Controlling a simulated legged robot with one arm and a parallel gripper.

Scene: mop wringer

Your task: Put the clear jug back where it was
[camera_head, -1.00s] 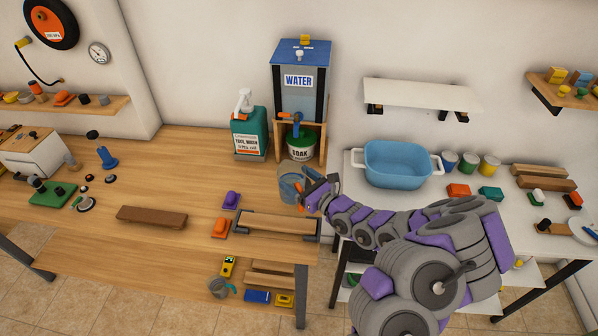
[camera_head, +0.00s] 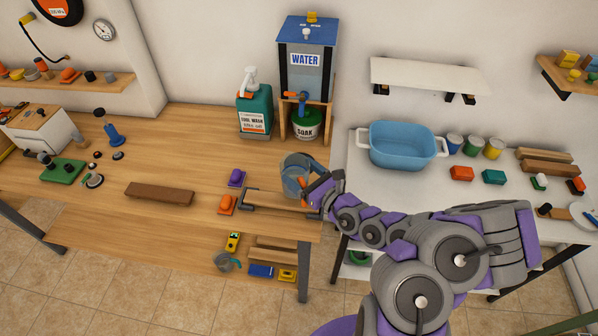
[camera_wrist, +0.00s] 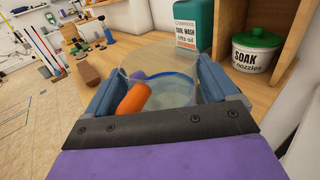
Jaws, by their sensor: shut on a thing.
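The clear jug (camera_head: 294,174) is a see-through vessel with a blue line around it. My gripper (camera_head: 318,192) is shut on it at the wooden bench's right part, in front of the water dispenser. In the wrist view the jug (camera_wrist: 165,72) sits between the two blue-grey fingers of my gripper (camera_wrist: 160,92), with an orange part (camera_wrist: 134,98) close in front. Whether the jug's base touches the bench cannot be told. A second, smaller greyish cup with a teal handle (camera_head: 226,262) is low at the bench's front.
A blue basin (camera_head: 402,146) is on the white table.

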